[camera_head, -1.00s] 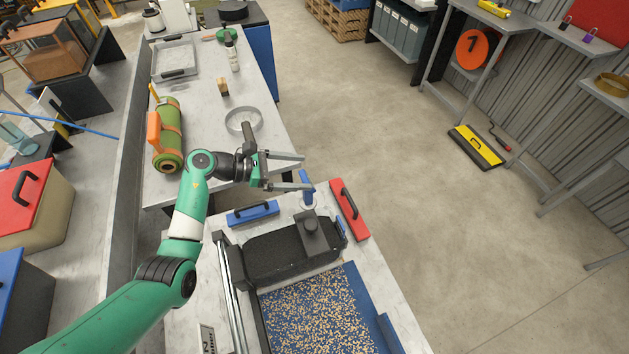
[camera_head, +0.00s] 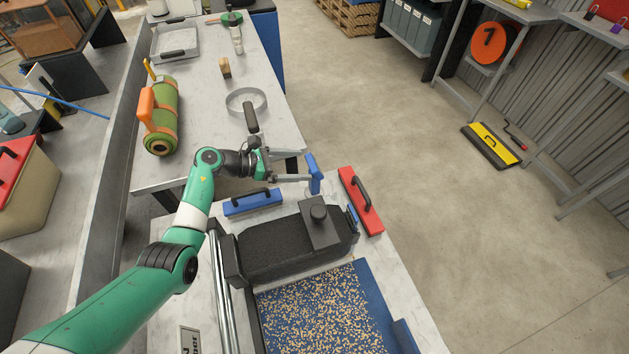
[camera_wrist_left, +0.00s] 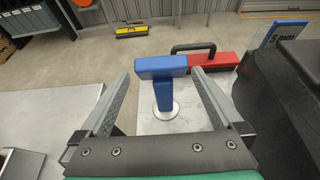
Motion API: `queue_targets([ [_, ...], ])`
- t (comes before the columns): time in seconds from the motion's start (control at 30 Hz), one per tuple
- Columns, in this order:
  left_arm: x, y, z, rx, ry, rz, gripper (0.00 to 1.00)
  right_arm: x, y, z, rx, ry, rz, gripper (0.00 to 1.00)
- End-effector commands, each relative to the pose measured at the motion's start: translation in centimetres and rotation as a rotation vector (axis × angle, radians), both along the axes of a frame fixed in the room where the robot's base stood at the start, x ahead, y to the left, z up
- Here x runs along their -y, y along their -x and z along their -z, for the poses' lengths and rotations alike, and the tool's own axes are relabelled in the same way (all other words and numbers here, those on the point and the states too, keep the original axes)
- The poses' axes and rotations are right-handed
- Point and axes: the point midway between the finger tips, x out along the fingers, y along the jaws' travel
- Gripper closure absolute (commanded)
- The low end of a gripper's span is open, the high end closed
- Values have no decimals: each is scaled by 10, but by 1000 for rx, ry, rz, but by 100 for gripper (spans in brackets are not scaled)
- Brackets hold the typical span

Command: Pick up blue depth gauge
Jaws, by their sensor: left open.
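The blue depth gauge (camera_head: 315,176) looks like a T-shaped blue piece standing upright at the far edge of the near bench. In the left wrist view the gauge (camera_wrist_left: 163,88) stands on a pale round disc, with its wide top toward me. My left gripper (camera_head: 300,166) is open and reaches in from the left. In the wrist view its two fingers (camera_wrist_left: 160,76) lie on either side of the gauge, with gaps showing beside the blue top. I cannot tell whether either finger touches it. My right gripper is in neither view.
A black spreader-like box (camera_head: 290,245) sits close in front of the gauge. A blue plate marked "mm" (camera_wrist_left: 284,34) stands beside it. A red handled block (camera_head: 360,200) is right of the gauge, a blue one (camera_head: 252,202) left.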

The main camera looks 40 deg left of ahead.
Motion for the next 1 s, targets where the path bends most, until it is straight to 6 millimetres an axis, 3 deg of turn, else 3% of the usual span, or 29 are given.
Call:
queue_targets([
  [0.17,3,-5,2,0,0,1,0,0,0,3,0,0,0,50],
  [0.47,25,-41,20,-1,-1,2,0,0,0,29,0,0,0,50],
  [0.7,26,-44,18,0,0,0,0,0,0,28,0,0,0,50],
  [0.77,26,-44,18,0,0,0,7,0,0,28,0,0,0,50],
  [1.0,26,-44,18,0,0,0,50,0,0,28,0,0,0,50],
])
